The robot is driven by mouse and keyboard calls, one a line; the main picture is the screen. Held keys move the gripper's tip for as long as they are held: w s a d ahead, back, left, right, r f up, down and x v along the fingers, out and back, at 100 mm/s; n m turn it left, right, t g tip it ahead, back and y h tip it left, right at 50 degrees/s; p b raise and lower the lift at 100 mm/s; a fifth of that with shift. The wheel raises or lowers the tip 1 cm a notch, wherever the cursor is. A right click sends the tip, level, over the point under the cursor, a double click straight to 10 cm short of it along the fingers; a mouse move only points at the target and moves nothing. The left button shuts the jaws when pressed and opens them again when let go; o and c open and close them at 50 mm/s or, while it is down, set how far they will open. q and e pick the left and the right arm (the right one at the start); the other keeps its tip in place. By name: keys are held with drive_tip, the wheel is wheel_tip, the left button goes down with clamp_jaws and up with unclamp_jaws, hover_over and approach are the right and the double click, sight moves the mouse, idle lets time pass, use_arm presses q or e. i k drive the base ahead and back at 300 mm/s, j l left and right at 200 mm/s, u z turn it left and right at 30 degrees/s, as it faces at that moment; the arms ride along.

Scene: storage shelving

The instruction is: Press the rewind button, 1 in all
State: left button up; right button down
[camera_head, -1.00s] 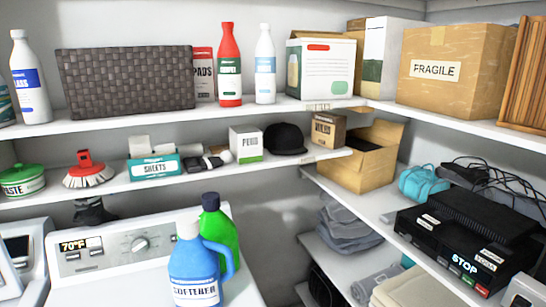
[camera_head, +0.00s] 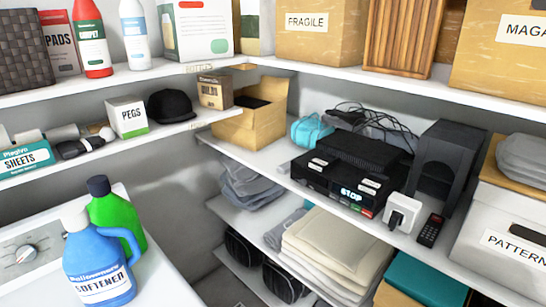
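A black tape player (camera_head: 347,170) sits on the right-hand middle shelf, its front facing me at an angle. Its lit display reads STOP, and small coloured buttons (camera_head: 364,212) sit low on its front at the right end. Pale labels lie along its front and top edges. The lettering on the buttons is too small to read, so I cannot tell which one is rewind. Neither of my grippers shows in this view.
A white plug-like box (camera_head: 402,212) and a black remote (camera_head: 430,230) lie right of the player, before a dark speaker (camera_head: 446,165). Cables (camera_head: 372,118) and a teal bag (camera_head: 309,130) lie behind it. Folded towels (camera_head: 335,245) fill the shelf below.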

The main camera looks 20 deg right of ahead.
sight(346, 202)
drive_tip(key=z, duration=1.15)
